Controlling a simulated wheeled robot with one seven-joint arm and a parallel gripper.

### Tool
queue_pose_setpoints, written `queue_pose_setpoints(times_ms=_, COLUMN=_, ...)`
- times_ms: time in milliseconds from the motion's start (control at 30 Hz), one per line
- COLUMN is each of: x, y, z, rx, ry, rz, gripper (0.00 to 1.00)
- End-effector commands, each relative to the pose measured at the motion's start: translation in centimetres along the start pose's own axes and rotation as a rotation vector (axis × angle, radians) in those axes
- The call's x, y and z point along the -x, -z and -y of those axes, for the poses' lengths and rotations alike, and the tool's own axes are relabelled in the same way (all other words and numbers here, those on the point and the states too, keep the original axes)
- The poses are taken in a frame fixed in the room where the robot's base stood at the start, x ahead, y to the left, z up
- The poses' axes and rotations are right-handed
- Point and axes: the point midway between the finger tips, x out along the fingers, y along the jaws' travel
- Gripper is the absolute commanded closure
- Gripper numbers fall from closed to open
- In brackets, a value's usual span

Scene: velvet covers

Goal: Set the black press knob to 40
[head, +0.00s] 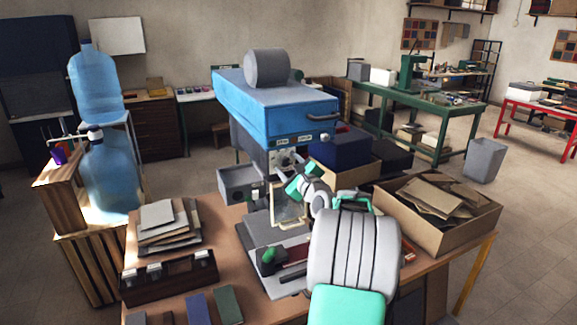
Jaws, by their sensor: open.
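The blue press (270,105) stands on the brown table in the middle of the head view, with its front face toward me. A small dark knob (278,158) shows on a pale plate low on the press front, partly covered by my gripper. Its pointer and scale numbers are too small to read. My gripper (293,168) is open, just in front of and slightly right of the knob. My wrist and arm come up from the lower right. Whether the fingers touch the knob or stand around it cannot be told.
A cardboard box of scraps (438,200) stands on the right of the table. A grey side box (240,183) juts from the press's left. Stacked sheets (160,225) and a dark rack (170,280) lie left.

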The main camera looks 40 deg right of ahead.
Motion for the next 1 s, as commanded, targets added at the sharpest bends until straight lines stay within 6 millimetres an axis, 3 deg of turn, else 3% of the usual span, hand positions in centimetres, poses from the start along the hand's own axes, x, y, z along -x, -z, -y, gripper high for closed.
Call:
queue_pose_setpoints(times_ms=167, x=0.4, y=0.1, z=0.0, rx=0.0, ry=0.0, rz=0.0, gripper=0.48)
queue_pose_setpoints(times_ms=500, x=6.7, y=0.3, z=0.0, rx=0.001, ry=0.003, rz=-0.002, gripper=0.48)
queue_pose_setpoints(times_ms=600, x=7.6, y=0.2, z=0.0, rx=0.0, ry=0.002, rz=-0.001, gripper=0.48)
queue_pose_setpoints(times_ms=1000, x=7.8, y=0.0, z=0.0, rx=0.004, ry=0.0, rz=0.0, gripper=0.48)
